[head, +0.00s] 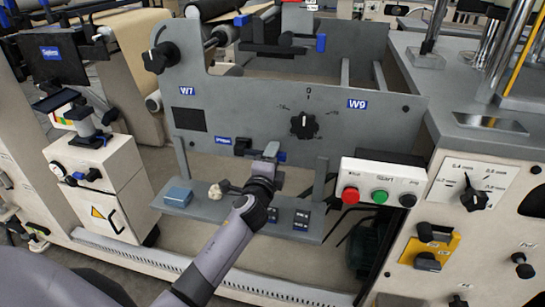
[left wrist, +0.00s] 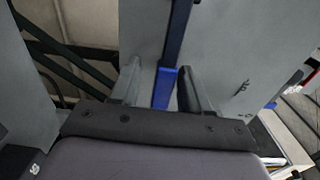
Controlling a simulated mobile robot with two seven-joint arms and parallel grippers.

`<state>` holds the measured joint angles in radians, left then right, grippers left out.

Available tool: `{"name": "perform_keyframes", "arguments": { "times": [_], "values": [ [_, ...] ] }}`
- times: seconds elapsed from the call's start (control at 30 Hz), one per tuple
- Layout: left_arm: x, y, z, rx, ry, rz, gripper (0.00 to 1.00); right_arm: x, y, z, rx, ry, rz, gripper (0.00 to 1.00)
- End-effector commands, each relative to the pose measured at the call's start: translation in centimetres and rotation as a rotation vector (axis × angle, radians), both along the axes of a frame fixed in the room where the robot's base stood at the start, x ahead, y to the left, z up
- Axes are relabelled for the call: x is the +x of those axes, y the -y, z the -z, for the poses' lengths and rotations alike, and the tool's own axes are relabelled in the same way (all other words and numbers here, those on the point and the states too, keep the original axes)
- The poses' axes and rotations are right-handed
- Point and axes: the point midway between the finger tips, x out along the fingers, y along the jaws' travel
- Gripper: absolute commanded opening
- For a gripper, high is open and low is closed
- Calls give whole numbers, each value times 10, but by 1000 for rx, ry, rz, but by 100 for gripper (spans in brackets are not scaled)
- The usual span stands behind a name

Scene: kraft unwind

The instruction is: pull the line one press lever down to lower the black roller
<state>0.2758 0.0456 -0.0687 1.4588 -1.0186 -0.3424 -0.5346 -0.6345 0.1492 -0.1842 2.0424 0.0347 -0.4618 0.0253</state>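A lever with a dark bar and a blue end (head: 281,156) sticks out from the grey machine panel (head: 265,95), below the black dial. My left gripper (head: 268,157) is right at this lever. In the left wrist view the blue lever end (left wrist: 165,88) lies between the two fingers of my left gripper (left wrist: 160,85). The fingers are apart, with a gap on the left of the lever; the right finger is close to it, and I cannot tell if they touch. A black roller (head: 208,8) shows at the top, partly cut off. My right gripper is not in view.
A white button box (head: 380,185) with red, green and black buttons stands to the right. A white cabinet (head: 100,190) stands at left.

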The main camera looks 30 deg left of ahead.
Motion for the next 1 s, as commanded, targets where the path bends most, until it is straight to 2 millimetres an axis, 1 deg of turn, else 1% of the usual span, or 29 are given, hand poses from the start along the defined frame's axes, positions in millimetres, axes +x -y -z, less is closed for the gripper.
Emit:
{"name": "perform_keyframes", "arguments": {
  "times": [0.17,0.27,0.37,0.7,0.83,1.0],
  "values": [
    [0,0,-2,-3,4,1,47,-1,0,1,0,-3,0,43],
    [-3,1,-2,-4,5,1,47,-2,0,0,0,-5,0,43],
    [-12,3,-2,-4,4,1,47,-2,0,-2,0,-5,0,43],
    [-56,14,-1,-3,2,1,47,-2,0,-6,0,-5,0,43],
    [-66,16,-1,-2,1,0,47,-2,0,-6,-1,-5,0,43],
    [-70,17,-2,-1,3,0,47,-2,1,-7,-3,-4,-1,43]
  ]
}}
